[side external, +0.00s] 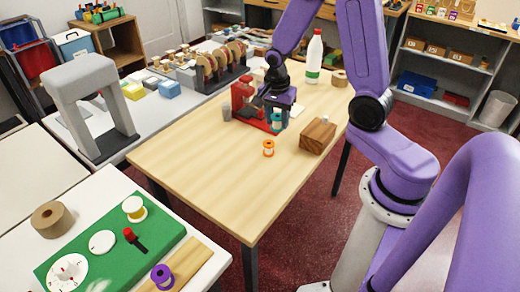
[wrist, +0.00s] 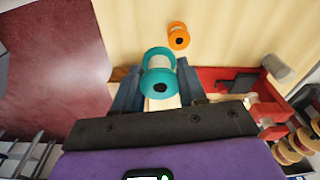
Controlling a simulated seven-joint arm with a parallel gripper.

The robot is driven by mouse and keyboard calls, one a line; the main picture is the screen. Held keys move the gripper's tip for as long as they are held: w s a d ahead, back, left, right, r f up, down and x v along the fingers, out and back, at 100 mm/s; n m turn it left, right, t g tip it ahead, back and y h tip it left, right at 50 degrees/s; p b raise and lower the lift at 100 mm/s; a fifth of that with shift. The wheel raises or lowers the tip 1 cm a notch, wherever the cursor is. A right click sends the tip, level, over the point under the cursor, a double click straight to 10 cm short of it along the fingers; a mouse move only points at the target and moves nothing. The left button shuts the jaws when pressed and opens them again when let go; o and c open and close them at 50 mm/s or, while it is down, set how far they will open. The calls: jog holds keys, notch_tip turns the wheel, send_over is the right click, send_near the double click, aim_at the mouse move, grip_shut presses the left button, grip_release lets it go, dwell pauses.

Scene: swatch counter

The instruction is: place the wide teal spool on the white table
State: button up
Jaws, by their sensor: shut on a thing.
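My gripper (side external: 277,113) is over the wooden table, its fingers shut on the teal spool (side external: 277,122). In the wrist view the teal spool (wrist: 158,72) sits between the two fingers (wrist: 157,88), its dark-holed end facing the camera. I cannot tell whether it touches what is below. A white table (side external: 95,196) stands at the front left of the side view, away from my gripper. It bears a green board (side external: 80,247), a white-and-yellow spool (side external: 134,208) and a purple spool (side external: 162,277).
A red stand (side external: 242,95) is beside my gripper. An orange spool (side external: 268,148), a wooden block (side external: 317,136) and a white bottle (side external: 314,58) stand on the wooden table (side external: 205,165). A tape roll (side external: 53,219) lies on the white table. A grey arch (side external: 85,85) stands behind.

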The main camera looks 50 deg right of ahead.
jog(key=w+a+n+t+y, duration=0.1)
jog(key=a+n, duration=0.6)
jog(key=n, duration=0.6)
send_over(257, 143)
notch_tip(257, 143, down, 5)
jog(key=shift+n, duration=0.3)
jog(key=shift+s+f, duration=0.15)
jog(key=shift+f, duration=3.75)
jog(key=shift+f, duration=0.15)
jog(key=o, duration=1.1)
